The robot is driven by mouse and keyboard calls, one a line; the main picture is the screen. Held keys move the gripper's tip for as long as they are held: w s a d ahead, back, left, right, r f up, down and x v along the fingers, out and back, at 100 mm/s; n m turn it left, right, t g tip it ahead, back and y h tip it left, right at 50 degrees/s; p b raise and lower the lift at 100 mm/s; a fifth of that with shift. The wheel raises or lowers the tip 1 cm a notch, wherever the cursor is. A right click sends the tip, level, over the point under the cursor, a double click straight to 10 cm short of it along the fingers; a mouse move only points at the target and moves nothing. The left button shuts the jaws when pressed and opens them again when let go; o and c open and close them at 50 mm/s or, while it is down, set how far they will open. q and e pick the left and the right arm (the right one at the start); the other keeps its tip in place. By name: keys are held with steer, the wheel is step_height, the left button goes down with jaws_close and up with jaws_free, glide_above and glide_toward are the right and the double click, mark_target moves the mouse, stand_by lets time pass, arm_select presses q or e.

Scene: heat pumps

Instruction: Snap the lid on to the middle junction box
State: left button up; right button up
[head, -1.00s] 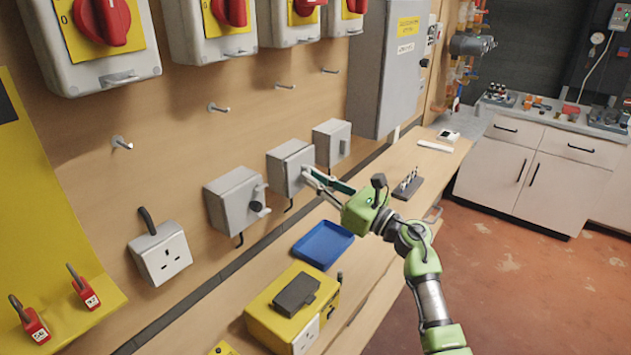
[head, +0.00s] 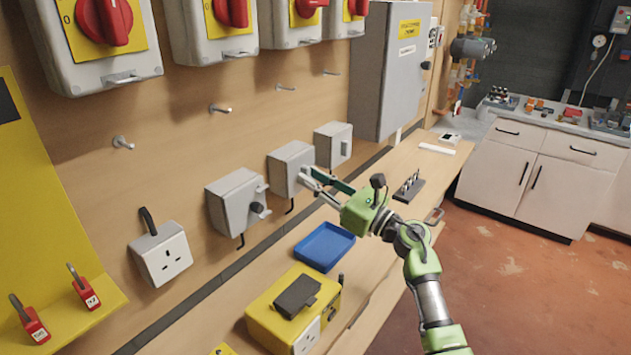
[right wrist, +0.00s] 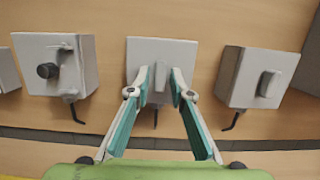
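The middle junction box (head: 285,172) is a grey box on the wooden wall, between two similar grey boxes. Its grey lid (right wrist: 160,48) covers the front and looks flush with the body, with no clear gap in the head view. A raised grip (right wrist: 160,77) stands out from the lid's centre. My right gripper (head: 308,175) is at the lid's front, and its fingertips (right wrist: 160,72) lie on either side of the grip, seemingly closed on it. The fingers hide part of the lid's lower front. My left gripper is out of view.
The left box (head: 236,200) has a dark round knob, and the right box (head: 333,146) stands close beside. Below are a blue tray (head: 325,246), a yellow case (head: 280,318) and the wooden bench (head: 375,215). Wall pegs (head: 220,108) stick out above.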

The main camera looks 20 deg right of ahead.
steer(key=shift+w+a, duration=0.1)
stand_by(0.5)
steer(key=r+b+v, duration=0.1)
steer(key=r+v, duration=0.1)
steer(key=v, duration=1.2)
steer(key=shift+s+r, duration=0.2)
steer(key=shift+r, duration=0.2)
stand_by(0.5)
